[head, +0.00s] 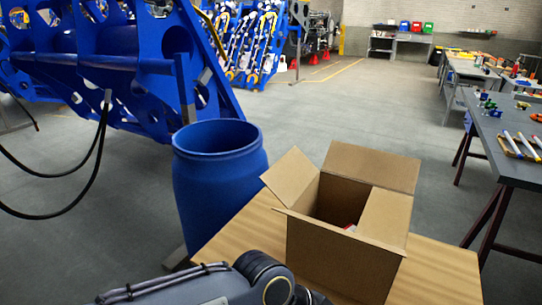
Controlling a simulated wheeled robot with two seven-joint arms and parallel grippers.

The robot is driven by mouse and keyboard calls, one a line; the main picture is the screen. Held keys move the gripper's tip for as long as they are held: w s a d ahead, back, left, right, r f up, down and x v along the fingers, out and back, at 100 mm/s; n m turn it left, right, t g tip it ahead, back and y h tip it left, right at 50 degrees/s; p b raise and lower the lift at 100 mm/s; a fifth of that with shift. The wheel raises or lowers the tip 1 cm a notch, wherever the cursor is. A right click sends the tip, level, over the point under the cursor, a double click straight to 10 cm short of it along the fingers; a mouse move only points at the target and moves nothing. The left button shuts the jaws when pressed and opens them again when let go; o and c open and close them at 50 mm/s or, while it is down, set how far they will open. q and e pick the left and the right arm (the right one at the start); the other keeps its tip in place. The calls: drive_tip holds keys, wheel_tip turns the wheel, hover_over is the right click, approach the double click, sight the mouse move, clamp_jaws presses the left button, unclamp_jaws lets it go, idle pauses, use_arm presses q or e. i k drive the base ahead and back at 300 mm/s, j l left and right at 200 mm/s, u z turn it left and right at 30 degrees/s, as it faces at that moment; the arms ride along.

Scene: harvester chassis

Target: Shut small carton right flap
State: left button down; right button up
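The small open carton (340,262) stands on a wooden-topped table (235,235). Its left flap (290,177) slants up and outward, and its back flap (372,166) stands up. The right flap (386,215) appears folded inward, lying about level over the right part of the opening. The front flap shows only as a thin edge, so its angle is hard to tell. Inside, a small red and white item (350,227) is partly visible. My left arm comes in along the bottom, in front of the carton; its gripper is out of view. My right gripper is not in view.
A blue barrel (219,175) stands close to the table's left side. A large blue chassis (125,60) with hanging black hoses fills the upper left. A grey workbench (500,140) with tools is at the right. The grey floor behind the carton is clear.

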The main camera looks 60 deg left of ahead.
sight(289, 177)
drive_tip(key=j+u, duration=0.3)
drive_tip(key=u, duration=0.15)
drive_tip(key=i+j+u, duration=0.1)
drive_tip(key=j+u, duration=0.15)
drive_tip(key=u, duration=0.2)
drive_tip(key=i+j+u, duration=0.1)
drive_tip(key=j+u, duration=0.15)
drive_tip(key=u, duration=0.25)
drive_tip(key=i+j, duration=0.2)
drive_tip(key=j, duration=0.15)
drive_tip(key=k+z, duration=0.1)
drive_tip(key=z, duration=0.35)
